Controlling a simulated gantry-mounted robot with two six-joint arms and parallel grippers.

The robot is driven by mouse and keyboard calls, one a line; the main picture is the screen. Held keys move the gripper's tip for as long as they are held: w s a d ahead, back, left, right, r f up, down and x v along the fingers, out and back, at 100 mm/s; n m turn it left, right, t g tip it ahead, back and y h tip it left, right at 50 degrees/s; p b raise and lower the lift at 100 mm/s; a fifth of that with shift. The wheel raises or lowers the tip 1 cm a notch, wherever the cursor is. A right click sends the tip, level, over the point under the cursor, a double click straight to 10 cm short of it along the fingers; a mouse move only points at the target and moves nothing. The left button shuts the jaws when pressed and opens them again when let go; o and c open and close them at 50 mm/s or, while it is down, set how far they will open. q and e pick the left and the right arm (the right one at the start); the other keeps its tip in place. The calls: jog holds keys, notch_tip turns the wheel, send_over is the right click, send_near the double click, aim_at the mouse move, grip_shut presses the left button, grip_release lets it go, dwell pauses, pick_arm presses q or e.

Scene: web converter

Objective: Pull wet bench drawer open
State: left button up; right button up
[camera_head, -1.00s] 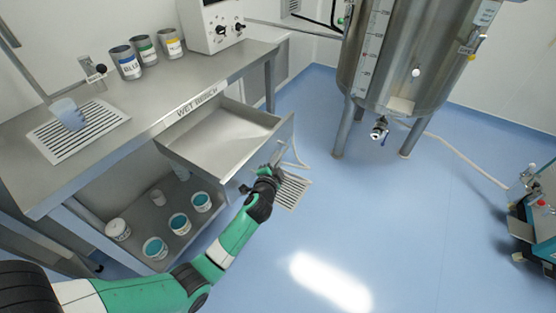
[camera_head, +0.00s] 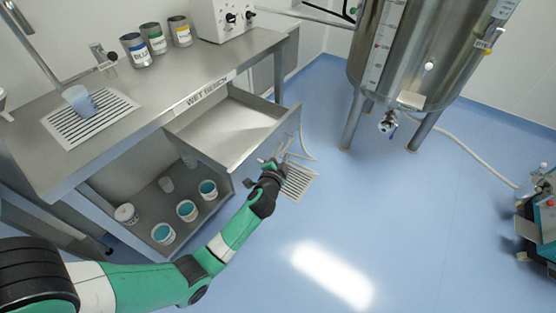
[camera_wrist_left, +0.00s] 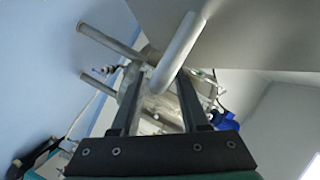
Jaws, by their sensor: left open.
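The wet bench drawer (camera_head: 232,130) is pulled out from under the bench top, and its empty inside shows. My left gripper (camera_head: 268,162) is just in front of the drawer's front panel, low and towards its right end. In the left wrist view the two dark fingers of my left gripper (camera_wrist_left: 158,95) are apart. A pale rounded bar, the drawer handle (camera_wrist_left: 180,50), crosses in front of the gap between them, beside the grey drawer panel (camera_wrist_left: 245,35). I cannot tell whether the fingers touch the handle. My right gripper is not in view.
The wet bench (camera_head: 150,100) carries several paint cans, a drain grate and a tilted cup (camera_head: 79,99). Tubs of blue paint (camera_head: 187,210) stand on the lower shelf. A steel tank (camera_head: 420,50) stands at the back right.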

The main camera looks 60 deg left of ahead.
pick_arm(q)
jog(key=p+v, duration=0.2)
jog(key=v, duration=0.7)
jog(key=shift+s+d+p, duration=0.15)
jog(key=shift+s+p, duration=0.1)
jog(key=shift+p, duration=0.05)
jog(key=shift+r, duration=0.15)
